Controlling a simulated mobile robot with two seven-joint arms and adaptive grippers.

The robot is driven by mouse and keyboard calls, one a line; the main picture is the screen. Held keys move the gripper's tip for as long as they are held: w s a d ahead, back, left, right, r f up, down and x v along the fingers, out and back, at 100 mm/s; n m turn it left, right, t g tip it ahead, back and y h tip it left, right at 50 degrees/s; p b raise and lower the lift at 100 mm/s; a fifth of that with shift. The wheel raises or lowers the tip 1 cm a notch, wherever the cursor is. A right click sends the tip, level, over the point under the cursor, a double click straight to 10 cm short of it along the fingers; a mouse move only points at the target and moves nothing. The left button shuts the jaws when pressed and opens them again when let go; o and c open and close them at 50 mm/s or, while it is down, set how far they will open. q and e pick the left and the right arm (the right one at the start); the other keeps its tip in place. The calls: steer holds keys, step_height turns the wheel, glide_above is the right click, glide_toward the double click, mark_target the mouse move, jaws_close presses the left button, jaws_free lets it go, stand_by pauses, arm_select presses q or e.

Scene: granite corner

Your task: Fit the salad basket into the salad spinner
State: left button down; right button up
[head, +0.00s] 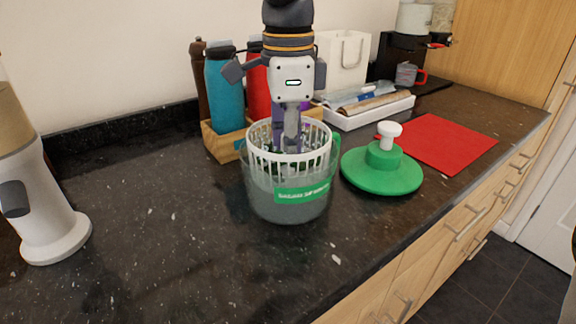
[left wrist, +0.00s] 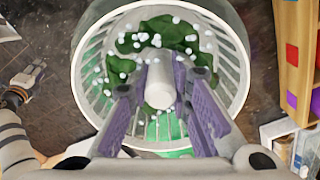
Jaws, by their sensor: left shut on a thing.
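The white slotted salad basket (head: 322,138) is partly inside the clear spinner bowl (head: 262,200), its rim above the bowl's rim. The bowl has a green label and stands on the dark counter. In the left wrist view, the basket (left wrist: 238,72) holds green leaves and white bits around a pale central post (left wrist: 159,82). My left gripper (head: 291,148) reaches down into the basket, its fingers (left wrist: 160,88) shut on the post. Whether the basket touches the bowl's floor is hidden. The green spinner lid (head: 368,178) with a white knob lies right of the bowl.
Behind the bowl, a wooden crate (head: 222,146) holds a teal bottle (head: 224,90) and a red one. A white tray (head: 372,116) and a red mat (head: 440,143) are at the right. A white appliance (head: 52,215) stands at the left. The front left counter is clear.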

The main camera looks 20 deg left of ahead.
arm_select(q)
steer(key=shift+f, duration=1.95)
steer(key=shift+f, duration=0.1)
steer(key=c, duration=1.5)
jaws_free()
steer(key=shift+o, duration=0.2)
step_height(320, 180, up, 12)
steer(key=shift+r, duration=0.1)
